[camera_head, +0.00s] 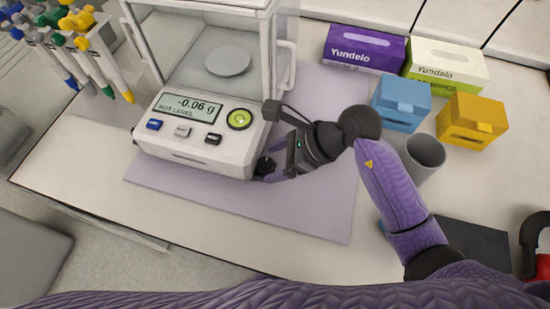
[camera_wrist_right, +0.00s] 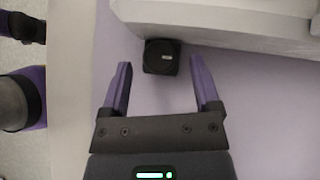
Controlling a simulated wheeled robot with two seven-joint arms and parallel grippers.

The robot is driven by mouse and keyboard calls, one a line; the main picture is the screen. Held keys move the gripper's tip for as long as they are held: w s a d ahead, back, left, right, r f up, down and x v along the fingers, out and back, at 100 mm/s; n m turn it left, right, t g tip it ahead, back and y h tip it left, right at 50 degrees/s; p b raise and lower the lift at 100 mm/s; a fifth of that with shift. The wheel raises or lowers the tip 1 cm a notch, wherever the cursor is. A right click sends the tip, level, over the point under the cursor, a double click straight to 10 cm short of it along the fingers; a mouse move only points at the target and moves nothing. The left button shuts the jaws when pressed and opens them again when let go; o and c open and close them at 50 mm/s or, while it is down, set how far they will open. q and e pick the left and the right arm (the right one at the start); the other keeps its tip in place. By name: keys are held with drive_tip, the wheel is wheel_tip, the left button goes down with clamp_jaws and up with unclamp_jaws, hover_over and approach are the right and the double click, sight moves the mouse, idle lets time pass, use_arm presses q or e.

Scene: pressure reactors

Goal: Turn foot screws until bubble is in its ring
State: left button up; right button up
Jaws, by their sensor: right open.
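The white balance (camera_head: 200,135) stands on a purple mat, its display (camera_head: 190,107) reading "-0.06 g" and "NOT LEVEL". The round bubble level (camera_head: 240,119) is a green-yellow disc at the right of its front panel; its bubble's exact place is too small to tell. A black foot screw (camera_head: 265,166) sits at the balance's front right corner, and it also shows in the right wrist view (camera_wrist_right: 161,56). My right gripper (camera_head: 270,174) is open, with its purple fingers on either side of the screw in the right wrist view (camera_wrist_right: 160,76), a gap showing on each side. My left gripper is not in view.
Purple (camera_head: 363,49) and pale green (camera_head: 444,65) Yundelo boxes, a blue box (camera_head: 401,101), a yellow box (camera_head: 471,121) and a grey cup (camera_head: 423,157) stand at the right. Pipettes (camera_head: 75,50) hang at the left. The front of the mat (camera_head: 300,215) is clear.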

drive_tip(key=shift+a+f, duration=0.15)
clamp_jaws()
idle(0.4)
drive_tip(key=m+t+p, duration=0.1)
drive_tip(key=m+p, duration=0.1)
drive_tip(key=m+t+p, duration=0.1)
drive_tip(key=p, duration=0.1)
drive_tip(key=shift+s+r+t+h, duration=0.3)
drive_tip(key=shift+h, duration=0.1)
drive_tip(key=shift+s+a+f+m+t+h+p, duration=0.1)
drive_tip(key=shift+m+t+h+p, duration=0.1)
drive_tip(key=shift+m+t+p, duration=0.3)
drive_tip(key=shift+a+m+t+h+p, duration=0.1)
drive_tip(key=shift+m+t+h+p, duration=0.1)
drive_tip(key=shift+m+p, duration=0.5)
drive_tip(key=shift+f+m, duration=0.1)
drive_tip(key=shift+m, duration=0.2)
